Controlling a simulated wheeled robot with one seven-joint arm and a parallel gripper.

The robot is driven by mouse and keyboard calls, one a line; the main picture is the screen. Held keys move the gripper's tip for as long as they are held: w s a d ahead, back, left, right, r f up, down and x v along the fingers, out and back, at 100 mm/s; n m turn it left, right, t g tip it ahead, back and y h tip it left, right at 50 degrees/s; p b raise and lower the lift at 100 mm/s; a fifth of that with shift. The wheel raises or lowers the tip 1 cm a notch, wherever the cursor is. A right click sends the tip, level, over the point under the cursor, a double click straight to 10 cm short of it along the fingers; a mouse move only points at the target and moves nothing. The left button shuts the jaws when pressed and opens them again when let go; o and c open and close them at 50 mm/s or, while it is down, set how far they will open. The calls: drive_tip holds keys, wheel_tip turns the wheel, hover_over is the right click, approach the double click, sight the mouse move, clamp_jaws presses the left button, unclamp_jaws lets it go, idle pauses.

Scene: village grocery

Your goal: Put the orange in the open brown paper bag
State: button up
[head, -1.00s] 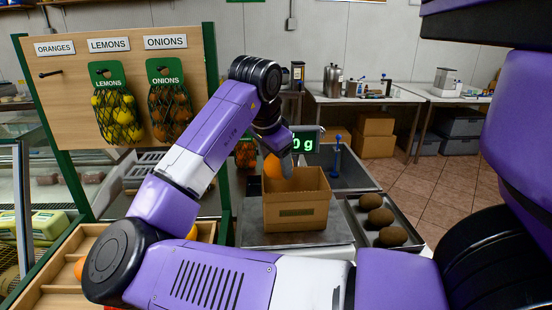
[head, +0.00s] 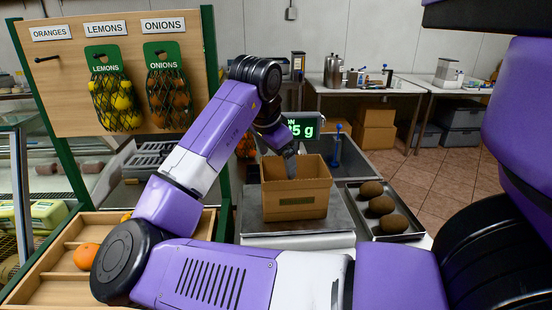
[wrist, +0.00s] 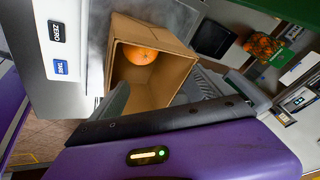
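The orange (wrist: 141,55) lies inside the open brown paper bag (wrist: 185,62), near one inner wall, in the wrist view. The bag (head: 296,209) stands upright on the scale plate and hides the orange in the head view. My gripper (head: 291,168) points down at the bag's mouth. In the wrist view its two fingers (wrist: 165,103) are spread wide apart with nothing between them, and the orange is clear of them.
The scale (head: 345,220) bears the bag, and its green display (head: 303,127) is partly hidden by my arm. A metal tray (head: 408,222) with brown round produce stands to the right. A wooden bin (head: 60,262) with another orange (head: 86,257) is at left. Net bags hang on the board.

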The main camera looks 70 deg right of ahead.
drive_tip(key=v, duration=0.7)
drive_tip(key=shift+a+r, duration=0.15)
drive_tip(key=shift+r, duration=0.2)
idle(0.5)
